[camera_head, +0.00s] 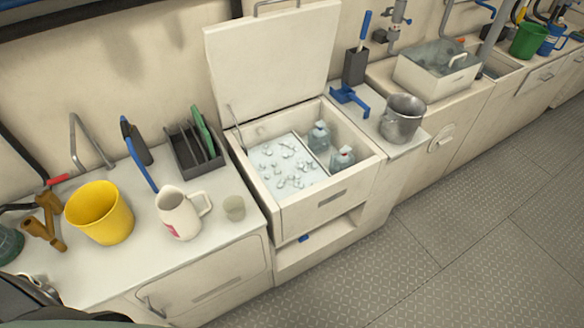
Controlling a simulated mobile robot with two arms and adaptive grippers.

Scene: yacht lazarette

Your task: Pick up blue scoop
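A blue scoop-like object (350,98) lies on the white counter just right of the open ice chest, behind the steel bucket. Its exact shape is small in this view. Another blue handle (365,25) stands upright in a dark grey holder (355,66) behind it; what is inside the holder is hidden. A small blue piece (304,238) shows in the open shelf under the ice chest, mostly hidden. Neither of my grippers can be made out in view.
The ice chest (328,204) holds ice and bottles; its raised lid (275,55) stands behind. A steel bucket (402,120) is at the counter's front edge. The floor (440,240) is clear.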

